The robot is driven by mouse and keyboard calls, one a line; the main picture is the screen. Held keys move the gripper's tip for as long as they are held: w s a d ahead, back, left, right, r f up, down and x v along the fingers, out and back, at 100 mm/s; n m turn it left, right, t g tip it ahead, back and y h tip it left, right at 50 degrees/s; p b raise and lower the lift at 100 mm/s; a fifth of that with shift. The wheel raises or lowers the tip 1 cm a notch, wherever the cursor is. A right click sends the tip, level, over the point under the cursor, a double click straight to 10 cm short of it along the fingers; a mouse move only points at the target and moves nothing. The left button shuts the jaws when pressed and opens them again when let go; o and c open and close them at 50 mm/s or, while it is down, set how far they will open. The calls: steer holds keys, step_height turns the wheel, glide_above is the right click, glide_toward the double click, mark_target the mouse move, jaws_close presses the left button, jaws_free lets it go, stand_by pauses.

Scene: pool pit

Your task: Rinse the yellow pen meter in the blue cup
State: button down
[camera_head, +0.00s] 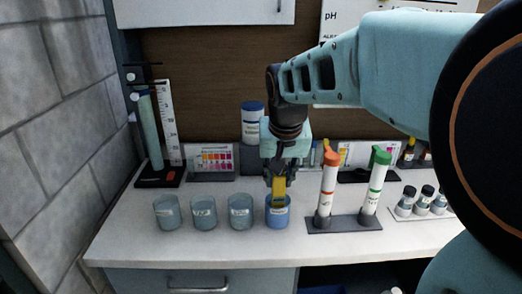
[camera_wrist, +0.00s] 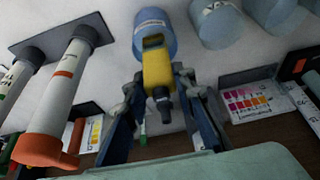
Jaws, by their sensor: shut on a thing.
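The blue cup (camera_head: 277,219) stands at the right end of a row of cups on the white counter. It also shows at the top of the wrist view (camera_wrist: 152,20). My gripper (camera_head: 279,174) is above this cup, shut on the yellow pen meter (camera_head: 279,189). The meter is held roughly upright, its lower part overlapping the cup's mouth; how deep its tip sits is hidden. In the wrist view my gripper's fingers (camera_wrist: 158,88) flank the yellow meter body (camera_wrist: 157,70), dark cap towards the camera.
Three grey-blue cups (camera_head: 203,213) stand left of the blue cup. Close on the right, a dark rack (camera_head: 344,223) holds an orange-capped tube (camera_head: 327,185) and a green-capped tube (camera_head: 375,182). A blue-lidded jar (camera_head: 253,125) stands behind. The front counter strip is clear.

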steer(key=shift+r+p, duration=3.95)
steer(key=shift+r, duration=1.2)
